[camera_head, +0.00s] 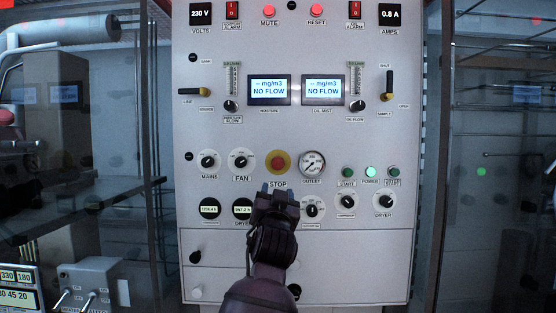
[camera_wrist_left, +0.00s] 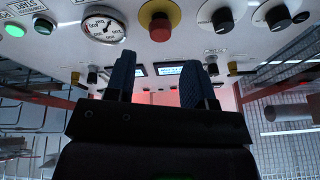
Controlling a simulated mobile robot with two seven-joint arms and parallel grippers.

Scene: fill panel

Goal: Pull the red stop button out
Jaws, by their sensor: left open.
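The red stop button (camera_head: 278,163) sits on a yellow round base in the middle of the panel (camera_head: 300,130), above the STOP label. It also shows at the top of the left wrist view (camera_wrist_left: 160,28), which sees the panel upside down. My left gripper (camera_head: 278,190) is just below the button in the head view, with its blue fingertips apart. In the left wrist view the open fingers (camera_wrist_left: 158,72) have nothing between them, and the button is apart from them. My right gripper is not in view.
The outlet gauge (camera_head: 312,164) is close right of the button, and the fan knob (camera_head: 240,159) is to its left. Round displays (camera_head: 242,208) and more knobs (camera_head: 347,201) lie lower on the panel. A switch box (camera_head: 92,282) stands at lower left.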

